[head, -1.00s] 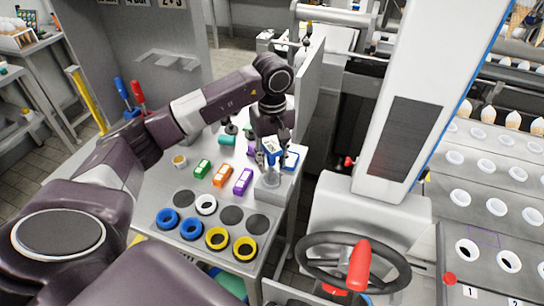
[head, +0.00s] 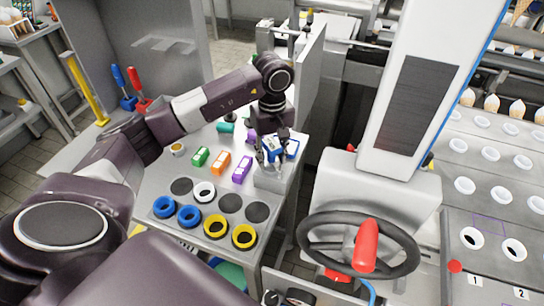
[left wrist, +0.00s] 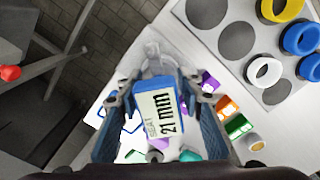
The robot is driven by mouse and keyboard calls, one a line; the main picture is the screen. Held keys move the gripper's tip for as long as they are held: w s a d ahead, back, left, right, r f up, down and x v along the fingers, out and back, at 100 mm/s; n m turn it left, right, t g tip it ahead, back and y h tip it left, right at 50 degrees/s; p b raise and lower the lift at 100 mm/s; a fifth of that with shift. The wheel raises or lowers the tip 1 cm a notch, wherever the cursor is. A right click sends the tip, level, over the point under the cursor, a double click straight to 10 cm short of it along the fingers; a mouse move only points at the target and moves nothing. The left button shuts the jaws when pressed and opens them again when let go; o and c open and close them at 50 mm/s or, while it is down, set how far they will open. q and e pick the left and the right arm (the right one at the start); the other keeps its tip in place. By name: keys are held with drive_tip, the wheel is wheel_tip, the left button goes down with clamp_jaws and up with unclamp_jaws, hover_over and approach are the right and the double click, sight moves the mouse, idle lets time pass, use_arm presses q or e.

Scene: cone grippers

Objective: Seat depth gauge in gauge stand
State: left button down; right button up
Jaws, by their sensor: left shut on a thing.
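The depth gauge (left wrist: 158,113) is a blue block with a white label reading "21 mm". My left gripper (head: 271,152) is shut on it, with a finger on each side in the left wrist view. The gauge also shows between the fingers in the head view (head: 274,156). The gauge stand (head: 269,179) is a pale grey block near the table's right edge, just below the gripper. In the left wrist view the stand (left wrist: 156,64) shows beyond the gauge's far end. The fingers and gauge hide part of it, and I cannot tell whether they touch. My right gripper is not in view.
Green (head: 201,156), orange (head: 221,162) and purple (head: 242,169) blocks lie left of the stand. A panel with white (head: 204,191), blue and yellow rings is in front. A blue-edged item (head: 293,148) lies behind the stand. A steering wheel (head: 358,242) is at the right.

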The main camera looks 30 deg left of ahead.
use_arm(q)
drive_tip(key=c, duration=1.2)
unclamp_jaws()
drive_tip(key=shift+c, duration=0.2)
wheel_tip(320, 180, up, 12)
drive_tip(key=shift+r, duration=0.1)
